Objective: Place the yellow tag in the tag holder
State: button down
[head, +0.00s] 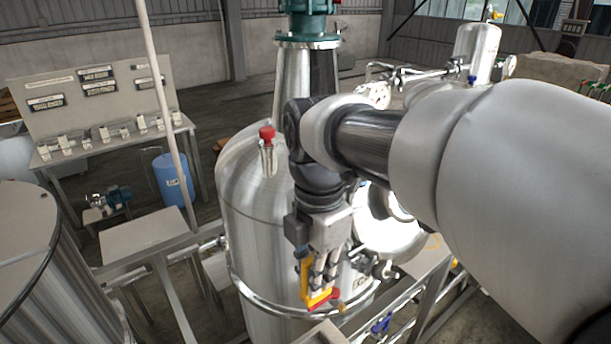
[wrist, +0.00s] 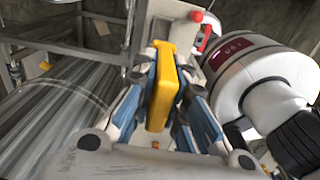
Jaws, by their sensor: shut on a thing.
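My gripper (head: 320,278) points down in front of the steel tank in the head view. It is shut on the yellow tag (head: 305,283). In the wrist view the yellow tag (wrist: 162,88) stands upright and slightly tilted between the blue finger pads. A pale block with a red knob (wrist: 196,16) shows just beyond the tag; I cannot tell whether they touch. A red part (head: 333,293) shows beside the tag's lower end in the head view. I cannot clearly make out the tag holder in either view.
The steel tank (head: 245,210) stands close behind my gripper, with a red-topped fitting (head: 267,135) on its lid. A rail rings the tank. A bench with a label panel (head: 85,95) and a blue drum (head: 173,180) stand at the left. A blue-handled valve (head: 381,324) is low at right.

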jog(key=f, duration=1)
jog(key=f+b, duration=0.1)
jog(key=f, duration=0.4)
jog(key=shift+s+a+f, duration=0.2)
jog(key=shift+s, duration=0.1)
jog(key=shift+f, duration=1.75)
jog(key=shift+f+b, duration=0.2)
jog(key=shift+b, duration=0.1)
jog(key=c, duration=2)
grip_release()
jog(key=shift+w, duration=0.1)
jog(key=o, duration=0.4)
